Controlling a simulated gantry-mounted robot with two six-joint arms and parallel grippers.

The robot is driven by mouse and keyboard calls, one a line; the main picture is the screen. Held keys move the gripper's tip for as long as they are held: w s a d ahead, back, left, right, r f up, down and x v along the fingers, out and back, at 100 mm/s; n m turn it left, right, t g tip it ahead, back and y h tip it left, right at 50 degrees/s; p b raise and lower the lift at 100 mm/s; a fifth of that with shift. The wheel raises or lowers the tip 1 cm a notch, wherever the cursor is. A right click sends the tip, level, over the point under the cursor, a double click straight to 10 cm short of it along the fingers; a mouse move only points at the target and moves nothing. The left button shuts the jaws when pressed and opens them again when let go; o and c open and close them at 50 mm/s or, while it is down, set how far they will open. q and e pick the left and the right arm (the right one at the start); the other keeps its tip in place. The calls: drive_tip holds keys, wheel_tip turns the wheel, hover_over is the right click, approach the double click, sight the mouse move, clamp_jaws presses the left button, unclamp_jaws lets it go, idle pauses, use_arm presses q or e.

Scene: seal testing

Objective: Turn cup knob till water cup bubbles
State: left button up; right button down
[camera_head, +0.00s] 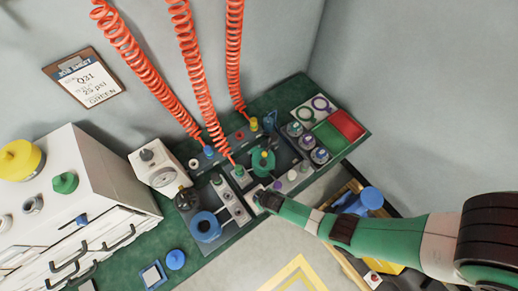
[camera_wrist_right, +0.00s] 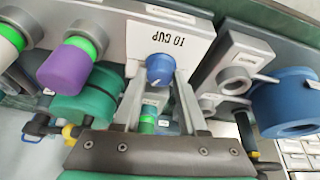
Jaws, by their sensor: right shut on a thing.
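My right gripper (camera_head: 258,198) reaches in from the right in the head view, down at the test panel (camera_head: 243,213) on the green bench. In the right wrist view my right gripper (camera_wrist_right: 160,78) has its fingers on either side of a small blue knob (camera_wrist_right: 160,69), shut on it. A white plate reading "TO CUP" (camera_wrist_right: 168,40), upside down in this view, lies right behind the knob. In the head view the gripper hides the knob. I cannot make out the water cup or any bubbles for certain. My left gripper is in neither view.
A thick blue ring (camera_head: 205,227) sits on the panel left of my gripper. Orange coiled hoses (camera_head: 190,62) hang down to the panel. Red and green trays (camera_head: 346,125) lie at the back right. A white drawer cabinet (camera_head: 85,200) stands at the left.

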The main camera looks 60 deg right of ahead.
drive_tip(key=shift+m, duration=0.3)
drive_tip(key=shift+s, duration=0.1)
drive_tip(key=shift+c, duration=2.3)
unclamp_jaws()
drive_tip(key=shift+a+r, duration=0.1)
drive_tip(key=shift+r, duration=0.2)
drive_tip(key=p+v, duration=0.7)
drive_tip(key=v, duration=0.4)
drive_tip(key=shift+p, duration=0.35)
drive_tip(key=shift+a, duration=0.1)
